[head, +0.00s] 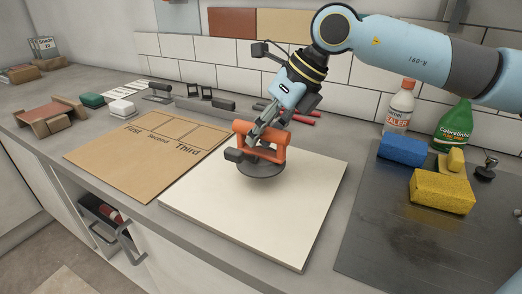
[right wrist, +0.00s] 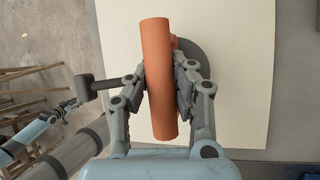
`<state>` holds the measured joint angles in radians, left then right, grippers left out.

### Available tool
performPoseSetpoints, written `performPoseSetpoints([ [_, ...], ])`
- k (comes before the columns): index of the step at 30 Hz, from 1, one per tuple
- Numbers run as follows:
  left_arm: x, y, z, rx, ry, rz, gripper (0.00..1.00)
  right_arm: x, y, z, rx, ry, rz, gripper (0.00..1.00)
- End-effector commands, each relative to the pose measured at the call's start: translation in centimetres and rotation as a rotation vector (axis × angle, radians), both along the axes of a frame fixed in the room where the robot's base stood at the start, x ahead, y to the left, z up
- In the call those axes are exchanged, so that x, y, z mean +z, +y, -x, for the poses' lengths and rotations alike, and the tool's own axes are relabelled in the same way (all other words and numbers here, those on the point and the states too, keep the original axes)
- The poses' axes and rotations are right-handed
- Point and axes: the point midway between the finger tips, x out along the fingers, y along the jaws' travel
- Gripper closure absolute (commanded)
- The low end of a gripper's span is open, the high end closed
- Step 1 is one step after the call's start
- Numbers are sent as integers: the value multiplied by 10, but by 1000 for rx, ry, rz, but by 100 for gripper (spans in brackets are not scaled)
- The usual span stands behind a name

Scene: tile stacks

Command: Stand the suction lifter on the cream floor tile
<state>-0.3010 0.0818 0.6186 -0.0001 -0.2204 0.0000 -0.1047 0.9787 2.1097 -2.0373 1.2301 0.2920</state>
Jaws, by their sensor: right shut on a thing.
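The suction lifter has an orange handle (head: 268,137), a dark side lever and a dark grey suction disc (head: 262,168). It is upright over the middle-left part of the cream floor tile (head: 290,225), a large square slab on the counter. I cannot tell whether the disc touches the tile or hovers just above it. My right gripper (head: 262,135) is shut on the handle from above. In the right wrist view its fingers (right wrist: 160,88) hold both sides of the orange handle. My left gripper (right wrist: 68,105) seems to show small at the left there; its jaws are unclear.
A brown board (head: 110,150) marked First, Second, Third lies left of the tile. A dark mat (head: 400,245) on the right bears a yellow sponge (head: 441,191) and a blue sponge (head: 403,150). Bottles (head: 399,105) stand behind it. The tile's front part is clear.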

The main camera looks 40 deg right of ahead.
Motion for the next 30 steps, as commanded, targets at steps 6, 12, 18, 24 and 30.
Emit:
performPoseSetpoints([
  [6,2,-1,0,1,-1,1,60,-27,0,-1,-1,1,-6,100],
  [12,2,-2,-1,1,-1,2,60,-40,-1,-1,2,-2,0,100],
  [18,2,-2,-1,1,-2,3,60,-41,-1,-1,2,-2,0,100],
  [24,0,-2,-2,1,-3,3,60,-43,-1,-1,1,0,0,64],
  [30,0,-2,-2,1,-3,3,60,-43,-1,-1,1,0,0,56],
])
